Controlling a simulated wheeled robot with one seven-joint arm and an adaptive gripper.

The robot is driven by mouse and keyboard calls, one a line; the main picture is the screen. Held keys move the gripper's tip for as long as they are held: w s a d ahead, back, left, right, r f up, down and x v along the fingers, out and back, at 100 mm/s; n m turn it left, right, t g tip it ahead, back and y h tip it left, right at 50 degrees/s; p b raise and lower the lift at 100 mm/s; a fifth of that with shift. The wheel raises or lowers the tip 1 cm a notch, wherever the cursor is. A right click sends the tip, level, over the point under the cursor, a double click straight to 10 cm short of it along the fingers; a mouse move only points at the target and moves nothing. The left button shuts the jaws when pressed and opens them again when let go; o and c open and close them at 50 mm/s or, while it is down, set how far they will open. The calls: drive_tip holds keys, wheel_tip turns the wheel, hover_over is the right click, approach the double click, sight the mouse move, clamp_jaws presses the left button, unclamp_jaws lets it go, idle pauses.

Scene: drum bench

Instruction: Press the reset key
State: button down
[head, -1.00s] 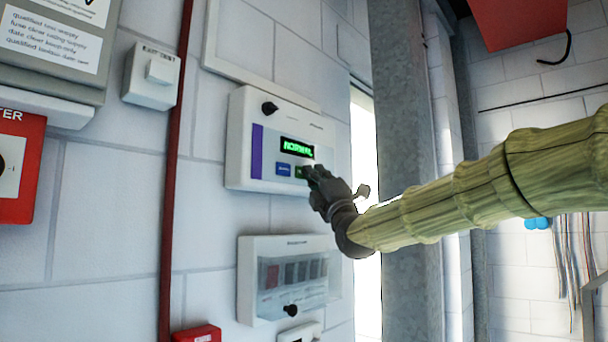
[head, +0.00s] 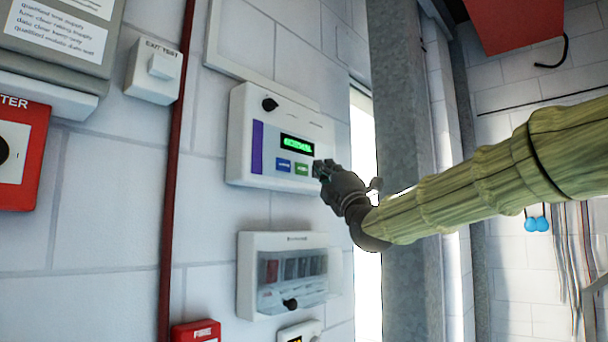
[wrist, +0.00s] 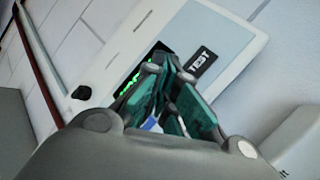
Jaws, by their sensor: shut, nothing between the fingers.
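A white wall panel (head: 240,150) has a display with green text (head: 297,146), a blue key (head: 283,164) and a green key (head: 301,169) below it. Their labels are too small to read, so I cannot tell which is the reset key. In the wrist view the panel (wrist: 140,35) also shows a dark key marked TEST (wrist: 201,61) and part of a blue key (wrist: 150,124). My gripper (head: 318,168) is shut and empty, just right of the green key in the head view. In the wrist view its fingers (wrist: 172,62) cover part of the panel. Contact is not visible.
A black knob (head: 270,104) sticks out at the panel's upper left. A clear-covered box (head: 245,275) is below. A red pipe (head: 172,170) runs down the wall to the left, and a grey column (head: 405,150) stands right of the panel.

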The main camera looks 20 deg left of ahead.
drive_tip(key=d+b, duration=0.1)
drive_tip(key=d, duration=0.1)
drive_tip(key=s+d+b, duration=0.1)
drive_tip(key=shift+s+d, duration=0.2)
drive_tip(key=shift+d, duration=0.15)
idle(0.3)
